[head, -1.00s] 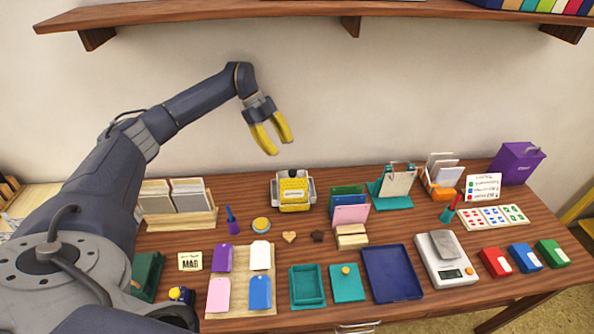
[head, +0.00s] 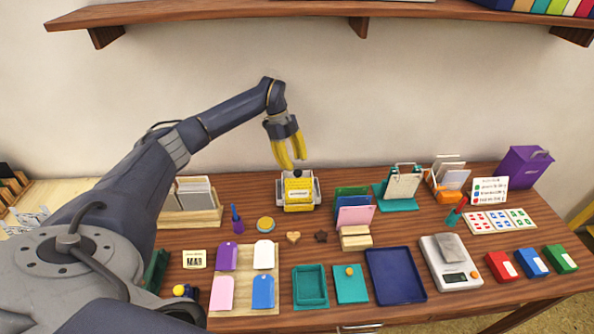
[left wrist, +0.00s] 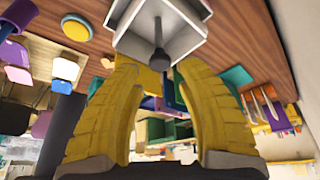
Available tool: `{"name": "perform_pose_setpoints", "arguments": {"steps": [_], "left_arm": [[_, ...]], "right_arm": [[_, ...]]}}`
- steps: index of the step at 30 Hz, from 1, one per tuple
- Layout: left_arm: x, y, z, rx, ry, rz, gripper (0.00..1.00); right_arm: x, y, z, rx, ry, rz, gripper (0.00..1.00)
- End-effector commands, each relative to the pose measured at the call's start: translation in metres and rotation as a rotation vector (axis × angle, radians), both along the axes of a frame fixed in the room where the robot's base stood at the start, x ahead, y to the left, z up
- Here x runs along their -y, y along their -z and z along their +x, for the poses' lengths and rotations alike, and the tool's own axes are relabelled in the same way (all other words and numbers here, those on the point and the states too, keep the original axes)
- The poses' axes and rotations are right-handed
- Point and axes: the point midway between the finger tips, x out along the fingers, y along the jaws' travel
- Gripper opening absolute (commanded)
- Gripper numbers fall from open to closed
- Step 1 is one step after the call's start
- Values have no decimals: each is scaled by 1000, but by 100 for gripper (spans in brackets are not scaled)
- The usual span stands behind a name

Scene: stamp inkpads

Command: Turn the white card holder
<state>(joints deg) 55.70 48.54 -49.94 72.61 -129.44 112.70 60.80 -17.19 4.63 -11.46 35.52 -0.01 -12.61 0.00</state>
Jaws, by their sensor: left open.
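The white card holder (head: 316,189), with a yellow labelled front and a dark knob on it, stands on the desk near the wall. In the left wrist view its pale body (left wrist: 185,25) is at the top middle, with the dark knob pointing between my fingertips. My left gripper (head: 291,165) hangs just above the holder in the head view, yellow fingers pointing down, open and empty. In the left wrist view its fingers (left wrist: 159,66) are apart near the knob; whether they touch it I cannot tell. My right gripper is not in view.
A card file (head: 190,218) stands left of the holder, and an upright rack of coloured cards (head: 353,215) to its right. A round yellow-topped tin (head: 265,225) and a purple stamp (head: 237,223) lie in front. A shelf (head: 230,18) runs along the wall above.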

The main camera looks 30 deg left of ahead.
Motion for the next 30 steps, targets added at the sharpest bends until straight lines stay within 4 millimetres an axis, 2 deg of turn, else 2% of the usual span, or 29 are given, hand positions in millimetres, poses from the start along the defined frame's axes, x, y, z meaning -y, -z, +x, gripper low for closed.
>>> {"name": "perform_pose_setpoints", "arguments": {"steps": [3, 9, 24, 30], "left_arm": [[7, 15, -1, -1, 0, -3, 38], [13, 30, -2, -1, -1, -1, 38], [15, 36, -2, 0, 0, -1, 37], [15, 36, -2, 0, 0, -1, 14]], "right_arm": [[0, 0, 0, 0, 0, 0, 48], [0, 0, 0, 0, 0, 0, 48], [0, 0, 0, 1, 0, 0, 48], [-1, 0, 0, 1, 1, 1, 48]]}}
